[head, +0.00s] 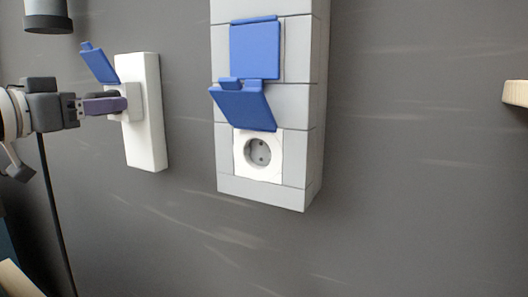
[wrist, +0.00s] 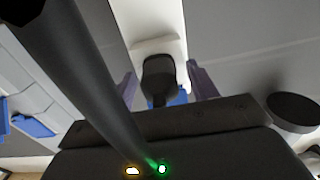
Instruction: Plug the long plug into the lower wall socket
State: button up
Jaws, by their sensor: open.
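The lower wall socket (head: 258,153) is a round white outlet with two holes at the bottom of a grey wall column. Its blue flap (head: 244,105) stands raised above it. My gripper (head: 118,104) is at the left, by the white panel (head: 150,140). In the wrist view, a dark plug (wrist: 158,72), seemingly the long plug, sits at a light socket housing on that panel. My purple fingers (wrist: 160,84) are open, one on each side of it, with gaps showing. In the head view the plug is hidden by the fingers.
A second blue flap (head: 255,48) is shut over the upper socket of the grey column (head: 312,120). Another blue flap (head: 99,63) stands open on the white panel. A wooden piece (head: 516,93) juts in at right. Bare wall lies between panel and column.

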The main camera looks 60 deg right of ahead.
jog(key=shift+c, duration=0.5)
dwell(0.5)
grip_shut()
jog(key=shift+a, duration=0.2)
jog(key=shift+s+a+p, duration=0.1)
jog(key=shift+a+p, duration=0.3)
jog(key=shift+a, duration=2.4)
